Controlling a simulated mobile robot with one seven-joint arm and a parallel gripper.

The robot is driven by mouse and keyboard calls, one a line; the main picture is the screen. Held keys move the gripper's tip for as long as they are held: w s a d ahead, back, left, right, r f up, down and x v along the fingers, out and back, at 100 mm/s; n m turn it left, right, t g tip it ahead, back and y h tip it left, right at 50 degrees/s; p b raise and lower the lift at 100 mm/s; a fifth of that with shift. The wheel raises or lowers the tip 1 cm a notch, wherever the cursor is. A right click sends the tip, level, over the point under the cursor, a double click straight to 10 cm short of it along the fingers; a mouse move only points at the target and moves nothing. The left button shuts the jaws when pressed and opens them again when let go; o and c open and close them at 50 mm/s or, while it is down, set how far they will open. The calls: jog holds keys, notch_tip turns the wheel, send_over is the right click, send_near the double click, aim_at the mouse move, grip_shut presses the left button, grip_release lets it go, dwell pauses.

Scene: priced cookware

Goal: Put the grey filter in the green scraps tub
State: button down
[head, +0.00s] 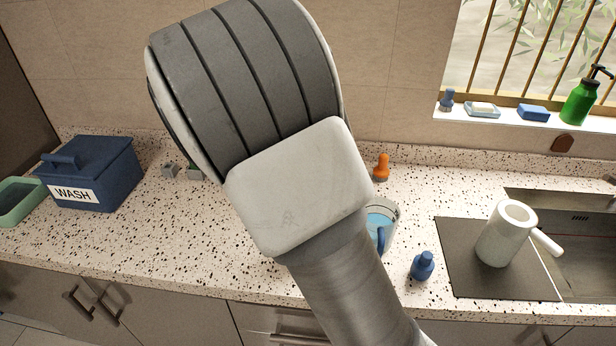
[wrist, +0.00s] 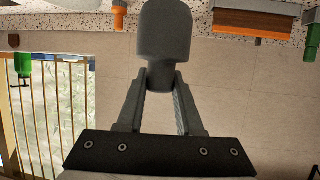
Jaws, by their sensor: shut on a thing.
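My gripper (wrist: 163,80) is shut on a smooth, rounded grey piece, which I take to be the grey filter (wrist: 165,38), in the wrist view. The filter sticks out beyond the fingertips and is held up, with the wall behind it. In the head view my arm hides the gripper and the filter. An open green tub (head: 36,192), likely the scraps tub, stands on the counter at the far left, cut by the picture's edge. No label on it is readable.
A blue lidded box marked WASH (head: 110,172) stands right of the green tub. Small grey and green things partly show behind my arm. A blue-filled vessel (head: 384,218), blue bottle (head: 423,267), orange brush (head: 381,168) and white jug (head: 503,235) stand to the right.

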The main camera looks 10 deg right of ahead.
jog(key=f+p, duration=0.1)
jog(key=w+f+m+g+h, duration=0.1)
jog(key=shift+f+m+h+p, duration=0.3)
jog(key=shift+p, duration=0.05)
jog(key=shift+f+h, duration=0.3)
jog(key=shift+f, duration=0.15)
notch_tip(320, 180, down, 10)
jog(key=b, duration=0.8)
jog(key=shift+c, duration=2.4)
grip_release()
jog(key=shift+f, duration=0.1)
jog(key=shift+o, duration=0.3)
jog(key=o, duration=0.4)
